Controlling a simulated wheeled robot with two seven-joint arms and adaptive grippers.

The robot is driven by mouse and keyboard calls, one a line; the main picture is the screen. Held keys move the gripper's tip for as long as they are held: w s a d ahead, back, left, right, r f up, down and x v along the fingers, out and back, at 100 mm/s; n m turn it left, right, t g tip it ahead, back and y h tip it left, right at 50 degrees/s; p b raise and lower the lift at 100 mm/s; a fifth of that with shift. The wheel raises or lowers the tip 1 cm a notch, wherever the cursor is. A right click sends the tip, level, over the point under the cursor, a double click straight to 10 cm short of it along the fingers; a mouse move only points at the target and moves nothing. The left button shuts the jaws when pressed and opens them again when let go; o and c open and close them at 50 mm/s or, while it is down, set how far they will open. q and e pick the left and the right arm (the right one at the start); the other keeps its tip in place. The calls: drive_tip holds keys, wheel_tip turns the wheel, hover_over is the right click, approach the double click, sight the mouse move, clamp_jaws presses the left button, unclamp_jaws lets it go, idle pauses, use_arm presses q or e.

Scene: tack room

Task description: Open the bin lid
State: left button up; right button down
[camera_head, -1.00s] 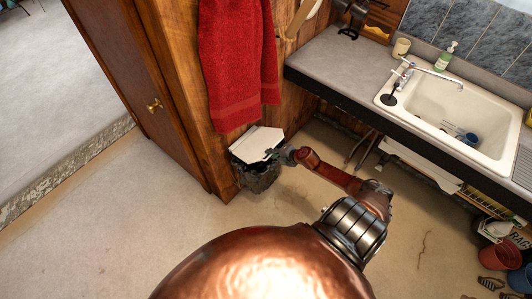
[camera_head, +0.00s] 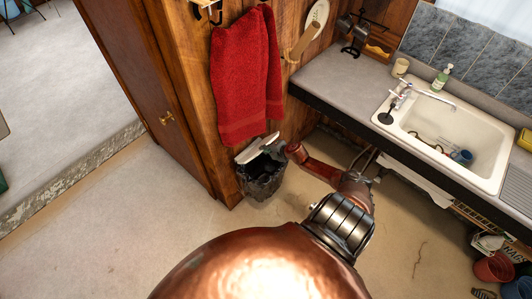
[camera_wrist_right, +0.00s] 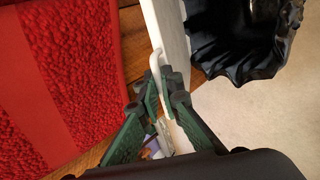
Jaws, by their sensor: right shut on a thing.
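The bin (camera_head: 262,178) stands on the floor against the wooden wall, below the red towel, and has a black liner. Its white lid (camera_head: 256,149) is tipped up steeply towards the wall, and the lined mouth of the bin shows. In the right wrist view the lid (camera_wrist_right: 166,28) is a white panel seen nearly edge-on beside the black liner (camera_wrist_right: 235,38). My right gripper (camera_wrist_right: 167,92) is shut on the lid's edge. My left gripper is not in view.
The red towel (camera_head: 245,80) hangs just above the lid, and close to the gripper at left in the wrist view. A counter (camera_head: 345,82) with a sink (camera_head: 455,140) is at right. A wooden cabinet (camera_head: 150,90) stands at left. The front floor is clear.

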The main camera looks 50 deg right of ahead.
drive_tip(key=shift+w+a+r, duration=0.1)
drive_tip(key=shift+w+r, duration=0.2)
drive_tip(key=shift+w, duration=0.2)
drive_tip(key=shift+a+f, duration=0.1)
drive_tip(key=c, duration=2.3)
unclamp_jaws()
drive_tip(key=shift+c, duration=0.2)
drive_tip(key=shift+o, duration=1.1)
drive_tip(key=shift+w+f, duration=0.1)
drive_tip(key=shift+f, duration=0.1)
drive_tip(key=shift+r, duration=0.1)
drive_tip(key=shift+s+d+r, duration=0.25)
drive_tip(key=shift+s+r, duration=0.15)
drive_tip(key=shift+s, duration=0.15)
drive_tip(key=v, duration=1)
drive_tip(key=shift+s+r, duration=0.2)
drive_tip(key=shift+r, duration=0.1)
